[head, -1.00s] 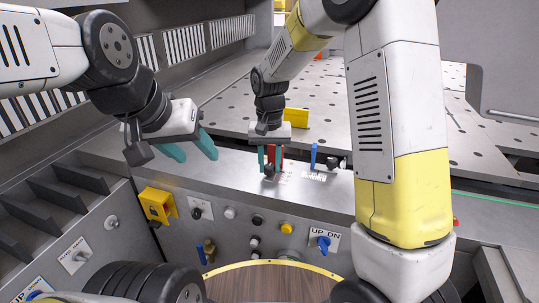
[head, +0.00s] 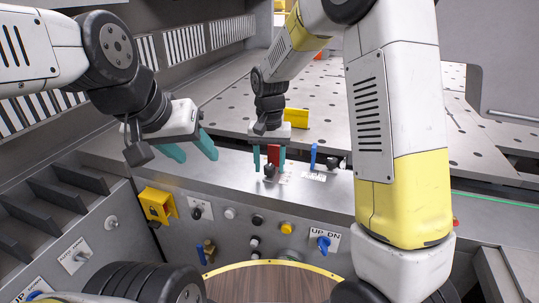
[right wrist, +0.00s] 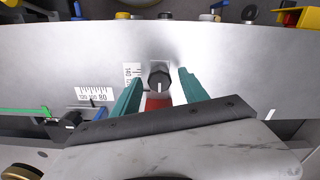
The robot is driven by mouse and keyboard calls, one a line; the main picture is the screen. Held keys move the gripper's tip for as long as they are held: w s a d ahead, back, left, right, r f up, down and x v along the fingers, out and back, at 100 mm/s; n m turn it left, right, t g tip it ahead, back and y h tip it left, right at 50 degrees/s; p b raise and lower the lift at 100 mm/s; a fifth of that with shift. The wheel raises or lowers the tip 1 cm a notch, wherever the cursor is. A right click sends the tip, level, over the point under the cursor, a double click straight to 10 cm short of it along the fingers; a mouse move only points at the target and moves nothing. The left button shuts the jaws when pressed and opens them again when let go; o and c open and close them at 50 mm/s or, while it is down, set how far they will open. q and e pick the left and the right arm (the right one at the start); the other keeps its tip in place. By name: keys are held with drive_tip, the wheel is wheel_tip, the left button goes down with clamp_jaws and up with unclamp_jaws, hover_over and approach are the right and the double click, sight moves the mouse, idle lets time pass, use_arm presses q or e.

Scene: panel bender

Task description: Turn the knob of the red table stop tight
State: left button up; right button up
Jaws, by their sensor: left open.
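The red table stop (head: 273,151) stands on the front ledge of the bending table, with its black knob (head: 269,170) facing me. In the right wrist view the knob (right wrist: 160,79) shows a white mark pointing down the picture, and part of the red stop (right wrist: 156,103) shows below it. My right gripper (head: 269,167) is open; in the right wrist view its teal fingers (right wrist: 159,84) stand on either side of the knob, apart from it. My left gripper (head: 197,156) is open and empty, above the ledge at the left.
A blue stop (head: 313,155) with a black knob (head: 332,163) stands to the right. A yellow block (head: 295,117) lies behind my right gripper. The front panel below carries a yellow lock bracket (head: 157,205), several buttons and a blue UP/DN switch (head: 323,243). The ledge between my grippers is clear.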

sight(270, 166)
wheel_tip(270, 166, up, 8)
drive_tip(key=shift+f, duration=0.1)
idle(0.4)
idle(2.5)
